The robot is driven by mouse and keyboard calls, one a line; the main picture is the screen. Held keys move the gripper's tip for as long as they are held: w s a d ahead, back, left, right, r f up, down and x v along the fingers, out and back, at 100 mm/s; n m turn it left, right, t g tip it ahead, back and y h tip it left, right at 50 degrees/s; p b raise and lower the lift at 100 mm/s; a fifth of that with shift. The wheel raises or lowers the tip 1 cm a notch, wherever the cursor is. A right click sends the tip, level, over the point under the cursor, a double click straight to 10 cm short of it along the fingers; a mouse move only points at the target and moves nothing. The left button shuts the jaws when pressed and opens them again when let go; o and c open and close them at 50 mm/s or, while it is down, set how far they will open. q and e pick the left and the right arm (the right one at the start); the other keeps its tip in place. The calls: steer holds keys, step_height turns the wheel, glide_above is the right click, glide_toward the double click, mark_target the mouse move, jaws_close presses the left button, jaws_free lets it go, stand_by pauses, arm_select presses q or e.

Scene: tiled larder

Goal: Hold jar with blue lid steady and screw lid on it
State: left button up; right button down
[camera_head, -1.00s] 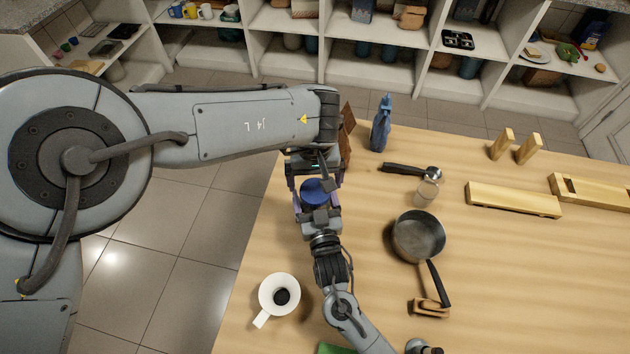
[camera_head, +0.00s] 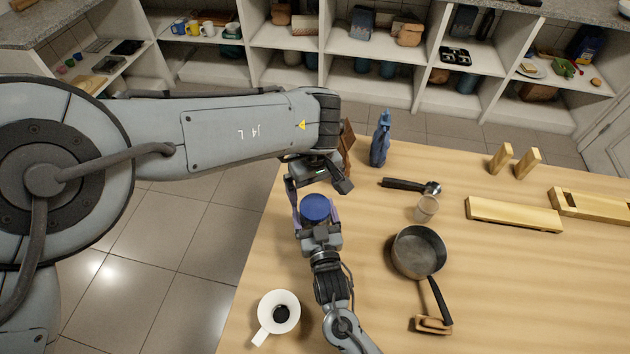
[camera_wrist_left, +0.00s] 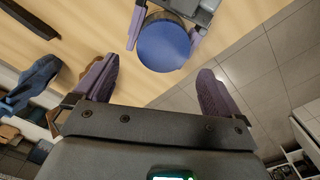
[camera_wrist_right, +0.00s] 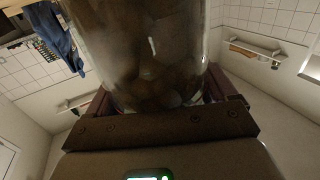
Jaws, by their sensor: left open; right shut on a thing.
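The jar's blue lid (camera_head: 315,207) shows from above in the head view, over the jar, which is hidden beneath it there. In the left wrist view the lid (camera_wrist_left: 163,46) lies just ahead of my open fingers. My left gripper (camera_head: 318,185) is open and empty, beside the lid on its far side. My right gripper (camera_head: 317,217) is shut on the jar from the near side. In the right wrist view the clear glass jar (camera_wrist_right: 145,50) with brownish contents stands between its fingers. How tightly the lid sits on the rim cannot be seen.
A white mug (camera_head: 279,316) stands near the front left table edge. To the right are a pan (camera_head: 419,250), a small glass (camera_head: 426,208) and a black-handled tool (camera_head: 408,186). A blue spray bottle (camera_head: 381,140) and a brown wooden object (camera_head: 346,147) stand behind.

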arm_select(q)
steer(key=n, duration=0.4)
steer(key=shift+w+a, duration=0.2)
steer(key=n, duration=0.5)
steer(key=shift+w+a+r, duration=0.1)
steer(key=shift+w+a, duration=0.2)
steer(key=shift+a, duration=0.05)
steer(key=n, duration=0.4)
steer(key=shift+w+a+r+n+t+y, duration=0.2)
steer(key=shift+w+n+t+y, duration=0.1)
steer(key=shift+t, duration=0.1)
steer(key=n, duration=0.4)
steer(key=shift+w+r, duration=0.2)
steer(key=shift+r, duration=0.1)
steer(key=s+m, duration=0.1)
steer(key=m, duration=0.8)
steer(key=s+d+r+m, duration=0.1)
steer(key=m, duration=0.9)
steer(key=s+r+m+g, duration=0.1)
steer(key=m, duration=0.9)
steer(key=shift+d, duration=0.3)
